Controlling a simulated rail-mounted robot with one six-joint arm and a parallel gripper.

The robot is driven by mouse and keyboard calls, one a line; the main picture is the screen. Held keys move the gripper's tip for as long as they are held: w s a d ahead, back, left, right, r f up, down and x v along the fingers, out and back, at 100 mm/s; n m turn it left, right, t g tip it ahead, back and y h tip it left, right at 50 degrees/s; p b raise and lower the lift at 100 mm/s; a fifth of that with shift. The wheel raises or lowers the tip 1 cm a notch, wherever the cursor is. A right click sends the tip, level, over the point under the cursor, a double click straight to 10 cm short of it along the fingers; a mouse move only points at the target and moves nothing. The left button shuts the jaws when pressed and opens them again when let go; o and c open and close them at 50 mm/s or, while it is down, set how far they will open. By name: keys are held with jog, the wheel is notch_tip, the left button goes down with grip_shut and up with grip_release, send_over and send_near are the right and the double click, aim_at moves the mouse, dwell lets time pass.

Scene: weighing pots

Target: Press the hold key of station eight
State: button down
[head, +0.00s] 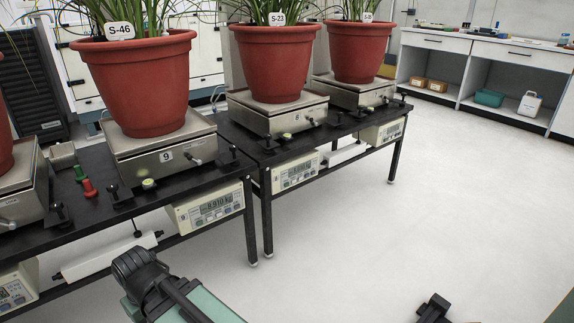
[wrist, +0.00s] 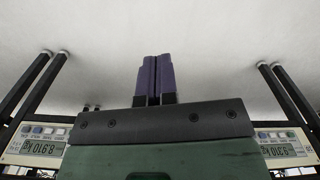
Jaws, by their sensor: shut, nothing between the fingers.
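My gripper (wrist: 155,60) shows in the wrist view with its two dark purple fingers shut together and nothing between them. Bare floor lies behind the fingertips, and they touch no key. A partly cut-off indicator (head: 16,287) hangs at the lower left. In the wrist view, upside-down indicators with key rows appear at left (wrist: 40,146) and right (wrist: 285,147); their station numbers are unreadable.
Red pots with plants stand on the scales, including S-46 (head: 138,85) and S-23 (head: 276,65). Another indicator (head: 295,172) hangs farther right. The floor (head: 400,220) at right is clear.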

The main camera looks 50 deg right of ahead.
aim_at(307, 175)
dwell(0.3)
jog(key=w+d+f+m+b, duration=0.1)
jog(key=d+f+m+b, duration=0.15)
jog(key=d, duration=0.85)
jog(key=w+d+f+m+b, duration=0.1)
jog(key=d+m, duration=0.2)
jog(key=d, duration=0.7)
jog(key=s+d+m+t+h+b, duration=0.1)
jog(key=s+d+m+t, duration=0.1)
jog(key=d, duration=1.4)
jog(key=s+d+m+t+h+b, duration=0.1)
jog(key=d+m+t+b, duration=0.1)
jog(key=d, duration=1.5)
jog(key=s+d+m+t+h+b, duration=0.1)
jog(key=d+t, duration=0.3)
jog(key=d, duration=1.3)
jog(key=shift+s+r+m+b, duration=0.25)
jog(key=shift+s+m, duration=0.2)
jog(key=shift+s, duration=0.35)
jog(key=shift+w+d, duration=0.1)
jog(key=w+d, duration=0.2)
jog(key=w, duration=0.6)
jog(key=shift+w, duration=0.2)
jog(key=shift+w+d+f, duration=0.1)
